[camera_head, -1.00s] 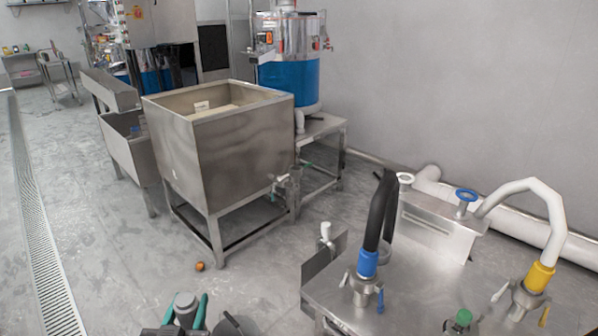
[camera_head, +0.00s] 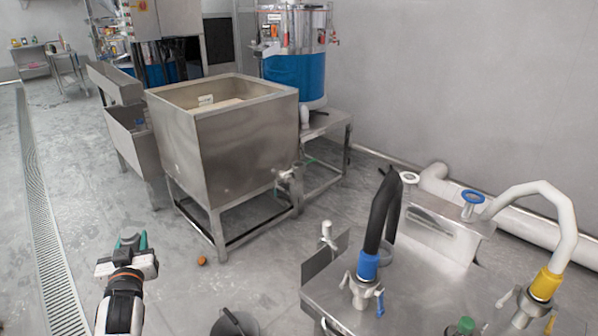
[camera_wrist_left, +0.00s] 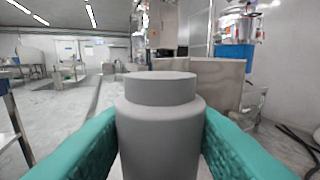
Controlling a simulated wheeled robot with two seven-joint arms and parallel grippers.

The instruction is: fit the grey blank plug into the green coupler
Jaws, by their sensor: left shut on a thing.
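My left gripper (camera_head: 132,243) is at the lower left of the head view, over open floor and away from the steel table. It is shut on the grey blank plug (camera_wrist_left: 160,120), which stands upright between the teal fingers in the left wrist view. The plug is a stepped cylinder with a narrower top, its lower end out of frame. The green coupler (camera_head: 465,325) shows only in part at the bottom edge of the head view, on the table, well to the right of my left gripper. My right gripper is not in view.
The steel table (camera_head: 420,290) carries a blue coupler (camera_head: 368,265) with a black hose and a yellow coupler (camera_head: 545,285) with a white hose. A large steel tank (camera_head: 225,150) stands behind. A dark bucket-like thing (camera_head: 235,325) is at the bottom edge. Floor at left is clear.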

